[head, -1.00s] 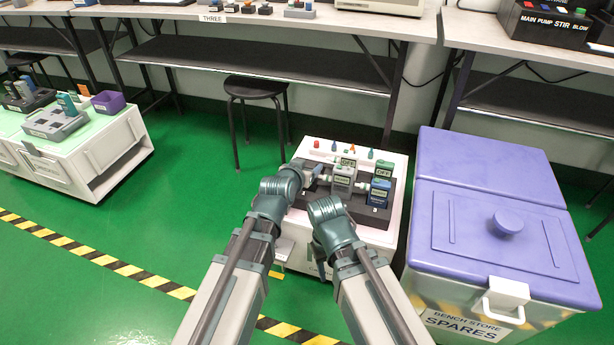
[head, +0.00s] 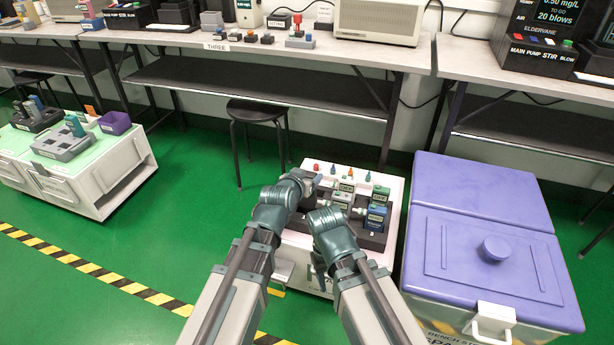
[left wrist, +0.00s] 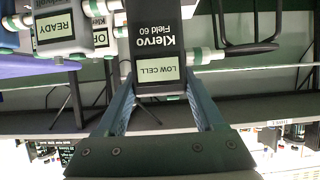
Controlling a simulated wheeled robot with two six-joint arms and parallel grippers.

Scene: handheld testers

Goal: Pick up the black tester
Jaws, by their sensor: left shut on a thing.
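The black tester (left wrist: 155,25), marked Klervo Field 60 with a LOW CELL screen, shows upside down in the left wrist view. My left gripper (left wrist: 160,72) is shut on it, one finger on each side. In the head view my left gripper (head: 308,190) is over the left part of the dark tray on the white cart; the tester is mostly hidden there by my arm. I cannot tell whether it is clear of the tray.
A grey tester with a READY screen (left wrist: 65,28) stands close beside the black one. A purple-lidded bin (head: 490,215) is at right. Open green floor lies left.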

